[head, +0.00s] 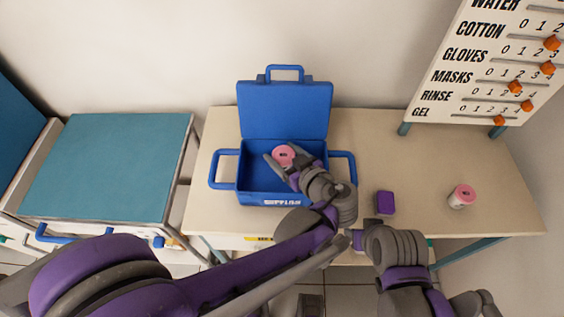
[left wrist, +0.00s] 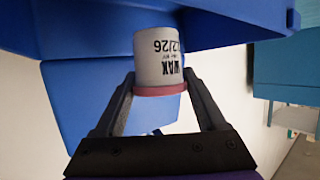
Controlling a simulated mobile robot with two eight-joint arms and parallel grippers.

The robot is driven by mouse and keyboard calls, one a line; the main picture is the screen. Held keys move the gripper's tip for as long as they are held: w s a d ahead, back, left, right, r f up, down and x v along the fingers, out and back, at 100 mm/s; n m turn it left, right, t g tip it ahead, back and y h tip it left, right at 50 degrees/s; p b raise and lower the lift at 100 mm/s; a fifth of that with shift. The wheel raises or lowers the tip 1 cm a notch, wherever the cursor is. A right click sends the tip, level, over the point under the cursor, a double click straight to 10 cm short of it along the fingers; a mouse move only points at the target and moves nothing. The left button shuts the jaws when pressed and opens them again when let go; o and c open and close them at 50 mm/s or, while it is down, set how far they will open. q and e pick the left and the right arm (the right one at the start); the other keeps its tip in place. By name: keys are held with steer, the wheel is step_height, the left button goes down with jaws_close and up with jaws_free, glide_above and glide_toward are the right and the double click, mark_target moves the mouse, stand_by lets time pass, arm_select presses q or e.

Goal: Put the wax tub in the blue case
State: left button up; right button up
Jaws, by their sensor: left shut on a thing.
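The wax tub (head: 284,155) is white with a pink lid and is held over the inside of the open blue case (head: 268,200). In the left wrist view the tub (left wrist: 158,60) shows its WAX label, with blue case surfaces (left wrist: 85,105) behind it. My left gripper (head: 281,169) is shut on the tub, with a finger on either side of it in the left wrist view (left wrist: 160,88). How far the tub is below the case rim, and whether it touches the floor, I cannot tell.
The case stands on a beige table (head: 420,150) with its lid raised at the back. A purple block (head: 385,203) and another pink-lidded white tub (head: 461,197) stand to the right. A sign board (head: 480,75) is at the back right. A teal-topped cabinet (head: 110,165) is at left.

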mark_target(282, 162)
arm_select(q)
steer(key=shift+f, duration=1.7)
steer(key=shift+f+b, duration=0.1)
steer(key=shift+b, duration=0.2)
steer(key=shift+f+b, duration=0.45)
steer(key=shift+f, duration=0.1)
steer(key=o, duration=1.3)
steer(key=shift+o, duration=0.2)
steer(key=shift+r, duration=0.1)
